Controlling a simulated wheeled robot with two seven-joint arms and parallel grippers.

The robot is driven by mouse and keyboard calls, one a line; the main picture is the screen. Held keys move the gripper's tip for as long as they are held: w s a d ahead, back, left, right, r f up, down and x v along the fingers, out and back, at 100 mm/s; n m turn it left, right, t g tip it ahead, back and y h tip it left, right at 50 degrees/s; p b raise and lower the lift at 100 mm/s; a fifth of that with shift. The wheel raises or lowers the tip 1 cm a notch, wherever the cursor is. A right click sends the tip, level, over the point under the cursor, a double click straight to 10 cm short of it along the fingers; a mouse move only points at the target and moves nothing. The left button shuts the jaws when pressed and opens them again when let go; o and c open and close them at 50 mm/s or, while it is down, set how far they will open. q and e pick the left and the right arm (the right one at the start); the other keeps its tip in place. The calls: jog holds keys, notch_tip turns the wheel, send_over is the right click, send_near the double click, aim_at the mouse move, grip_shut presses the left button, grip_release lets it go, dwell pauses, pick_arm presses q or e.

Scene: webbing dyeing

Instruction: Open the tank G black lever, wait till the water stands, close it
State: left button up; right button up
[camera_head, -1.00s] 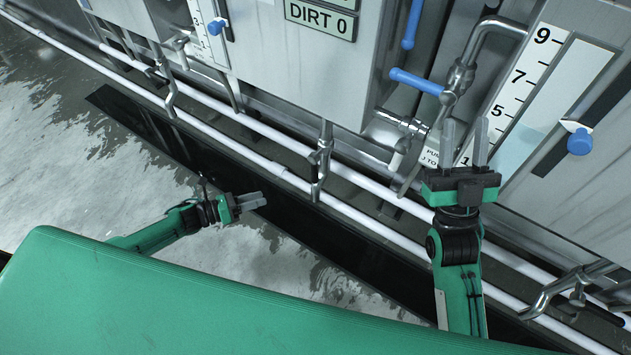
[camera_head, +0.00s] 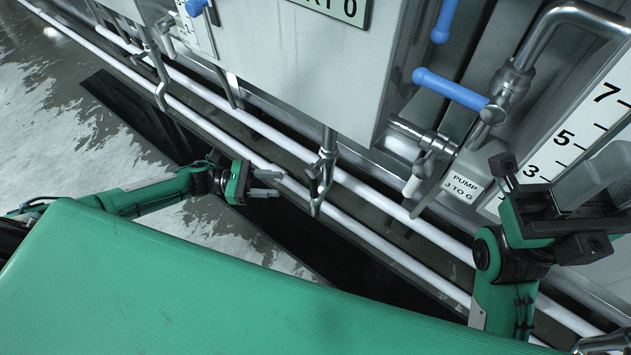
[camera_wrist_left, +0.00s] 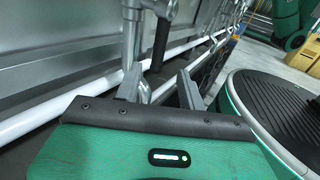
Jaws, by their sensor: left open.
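My left gripper (camera_head: 268,183) is open and empty, low beside the white pipes in the head view. A metal drain pipe with a valve (camera_head: 322,172) hangs just right of its fingertips. In the left wrist view the open fingers (camera_wrist_left: 160,85) point at a metal pipe (camera_wrist_left: 130,40) and a dark upright bar (camera_wrist_left: 161,42); I cannot tell whether this bar is the black lever. My right gripper (camera_head: 592,178) is in front of the level gauge (camera_head: 565,140); its fingers overlap, so its opening is unclear. No water level is readable.
Blue handles (camera_head: 450,88) and a metal pipe (camera_head: 530,50) stand out from the tanks at upper right. A "PUMP J TO G" label (camera_head: 465,187) is below. White pipes (camera_head: 370,195) run along the tank base. Wet floor (camera_head: 50,130) lies open at left.

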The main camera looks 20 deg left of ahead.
aim_at(314, 186)
pick_arm(q)
jog(key=b+x, duration=0.1)
jog(key=x, duration=1)
jog(key=shift+d+b, duration=0.2)
jog(key=shift+b, duration=0.2)
grip_shut()
